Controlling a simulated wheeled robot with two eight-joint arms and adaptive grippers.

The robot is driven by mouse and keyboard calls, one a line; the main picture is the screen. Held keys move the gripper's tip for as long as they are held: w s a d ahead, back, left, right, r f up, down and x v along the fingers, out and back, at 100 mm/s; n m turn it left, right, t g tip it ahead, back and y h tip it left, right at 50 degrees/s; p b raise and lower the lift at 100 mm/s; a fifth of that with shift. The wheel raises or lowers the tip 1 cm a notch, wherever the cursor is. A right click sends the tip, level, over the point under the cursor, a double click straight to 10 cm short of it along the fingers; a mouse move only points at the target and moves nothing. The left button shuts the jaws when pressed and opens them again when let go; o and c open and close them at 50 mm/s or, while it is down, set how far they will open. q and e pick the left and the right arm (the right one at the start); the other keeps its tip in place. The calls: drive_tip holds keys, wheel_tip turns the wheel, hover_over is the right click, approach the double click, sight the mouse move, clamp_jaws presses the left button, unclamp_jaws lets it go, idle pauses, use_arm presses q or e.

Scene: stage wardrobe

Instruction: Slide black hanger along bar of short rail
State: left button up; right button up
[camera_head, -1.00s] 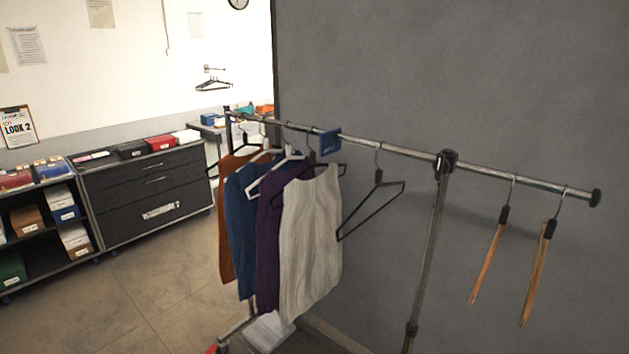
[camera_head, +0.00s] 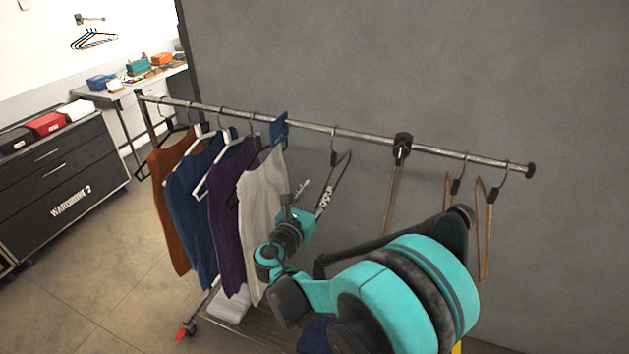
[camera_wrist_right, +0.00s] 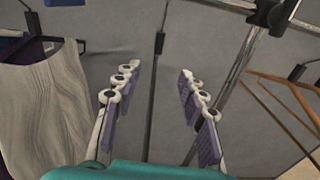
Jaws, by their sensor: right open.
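The empty black hanger (camera_head: 344,166) hangs from the bar (camera_head: 310,128) of the short rail, between the blue divider and the black upright joint. My right gripper (camera_head: 313,194) is at the hanger's lower part, below the bar, with its fingers apart. In the right wrist view the hanger (camera_wrist_right: 159,43) appears nearly edge-on as a thin dark line between the open fingers (camera_wrist_right: 159,72). I see no finger clearly touching it. My left gripper is not in view.
A blue divider (camera_head: 278,129) sits on the bar, with a light grey top (camera_head: 258,190) and other garments left of it. A joint (camera_head: 402,146) crosses the bar to the right. Wooden hangers (camera_head: 485,230) hang beyond it. A grey wall stands behind.

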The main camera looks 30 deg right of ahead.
sight(333, 161)
drive_tip(key=shift+w+r+n, duration=0.1)
drive_tip(key=shift+w+n, duration=0.2)
drive_tip(key=shift+w, duration=0.05)
drive_tip(key=x, duration=1.3)
drive_tip(key=shift+w+d+r, duration=0.1)
drive_tip(key=shift+d+r, duration=0.05)
drive_tip(key=shift+d, duration=0.1)
drive_tip(key=shift+x, duration=0.9)
drive_tip(key=shift+s+d+b, duration=0.85)
drive_tip(key=shift+s+d, duration=3.9)
drive_tip(key=shift+s, duration=0.85)
drive_tip(key=v, duration=1.3)
drive_tip(key=shift+w+a, duration=0.35)
drive_tip(key=shift+a, duration=0.05)
